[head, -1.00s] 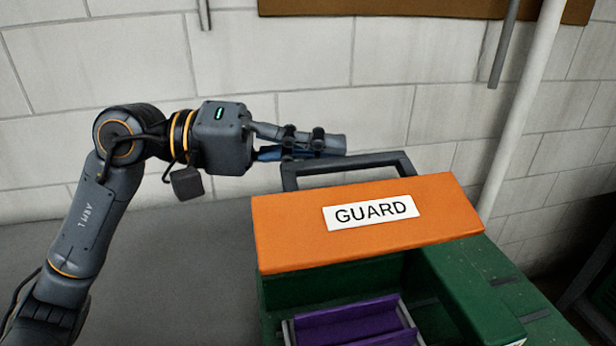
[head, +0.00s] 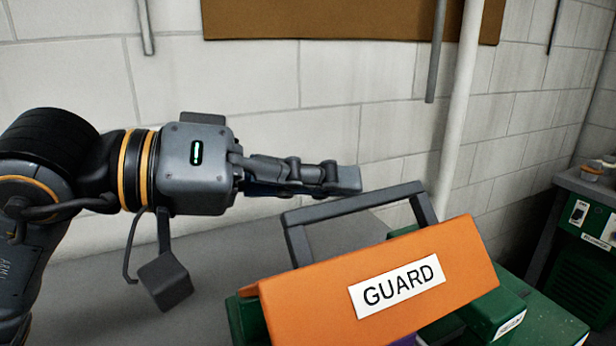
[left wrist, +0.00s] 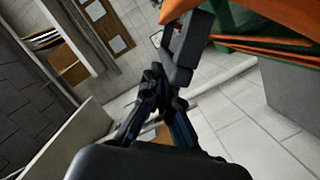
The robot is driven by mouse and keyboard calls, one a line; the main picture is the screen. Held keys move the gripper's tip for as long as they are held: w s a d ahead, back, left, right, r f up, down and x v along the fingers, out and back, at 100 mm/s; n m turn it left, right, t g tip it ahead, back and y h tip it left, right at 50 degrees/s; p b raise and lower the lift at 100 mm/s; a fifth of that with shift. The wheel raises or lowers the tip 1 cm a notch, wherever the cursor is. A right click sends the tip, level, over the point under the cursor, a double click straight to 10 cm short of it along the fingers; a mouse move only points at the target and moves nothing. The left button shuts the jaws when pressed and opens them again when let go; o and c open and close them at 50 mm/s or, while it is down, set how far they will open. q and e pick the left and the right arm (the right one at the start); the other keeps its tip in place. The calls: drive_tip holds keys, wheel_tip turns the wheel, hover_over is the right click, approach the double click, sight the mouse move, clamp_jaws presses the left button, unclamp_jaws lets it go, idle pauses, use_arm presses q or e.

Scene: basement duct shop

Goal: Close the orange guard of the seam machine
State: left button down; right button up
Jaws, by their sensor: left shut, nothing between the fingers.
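The orange guard (head: 470,250) with its white GUARD label stands raised over the green seam machine (head: 540,320). Its grey bar handle (head: 350,205) sticks up from the far edge. My left gripper (head: 357,180) is shut and empty, its fingertips just above and behind the handle in the head view; whether they touch it is unclear. In the left wrist view the closed fingers (left wrist: 153,78) lie beside the dark handle (left wrist: 190,45), with the guard (left wrist: 265,15) at upper right. The machine's inside is mostly hidden by the guard. My right gripper is out of view.
A grey bench top (head: 220,265) lies left of the machine, clear of objects. A white block wall stands behind, with a white pipe (head: 462,110) running up it.

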use_arm(q)
drive_tip(key=shift+a, duration=0.15)
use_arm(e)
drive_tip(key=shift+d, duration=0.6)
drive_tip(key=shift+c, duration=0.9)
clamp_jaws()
use_arm(q)
drive_tip(key=v, duration=1.1)
drive_tip(key=shift+a, duration=0.25)
